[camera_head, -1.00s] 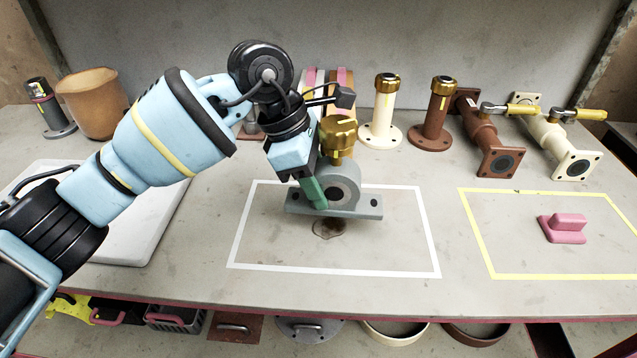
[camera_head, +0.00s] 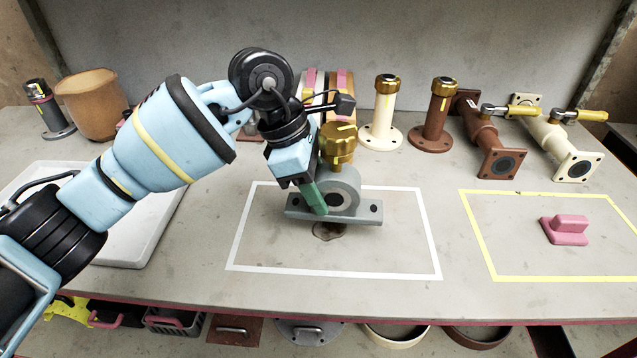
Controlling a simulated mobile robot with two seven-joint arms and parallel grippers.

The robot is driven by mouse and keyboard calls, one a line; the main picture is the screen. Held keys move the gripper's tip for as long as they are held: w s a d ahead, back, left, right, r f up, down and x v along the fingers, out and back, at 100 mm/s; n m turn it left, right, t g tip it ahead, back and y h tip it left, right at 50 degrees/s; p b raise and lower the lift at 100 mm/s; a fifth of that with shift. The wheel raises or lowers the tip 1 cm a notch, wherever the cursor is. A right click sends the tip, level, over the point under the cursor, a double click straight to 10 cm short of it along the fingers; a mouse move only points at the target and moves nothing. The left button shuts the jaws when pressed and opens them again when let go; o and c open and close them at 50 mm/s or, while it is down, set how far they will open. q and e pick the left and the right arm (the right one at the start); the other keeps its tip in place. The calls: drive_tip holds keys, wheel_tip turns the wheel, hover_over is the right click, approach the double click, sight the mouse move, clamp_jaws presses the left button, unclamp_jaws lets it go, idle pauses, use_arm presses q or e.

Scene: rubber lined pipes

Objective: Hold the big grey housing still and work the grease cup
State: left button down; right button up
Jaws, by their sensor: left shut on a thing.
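The grey housing (camera_head: 345,190) stands upright on its flat base inside the white outlined rectangle on the bench. The brass grease cup (camera_head: 338,143) sits on top of it, with a yellow mark on its side. My left gripper (camera_head: 315,198) comes down from the upper left and is shut on the housing, with a green fingertip against its front left side. The other finger is hidden behind the housing or the gripper body. My right gripper is not in view.
A dark stain (camera_head: 329,231) lies in front of the housing. A pink block (camera_head: 566,229) sits in the yellow outlined rectangle at right. A cream flanged pipe (camera_head: 381,125), a brown one (camera_head: 436,120) and valve pipes stand behind. A white tray (camera_head: 125,245) is at left.

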use_arm(q)
drive_tip(key=shift+f+b, duration=0.55)
drive_tip(key=shift+f, duration=1.15)
drive_tip(key=shift+f+b, duration=0.3)
drive_tip(key=shift+b, duration=0.05)
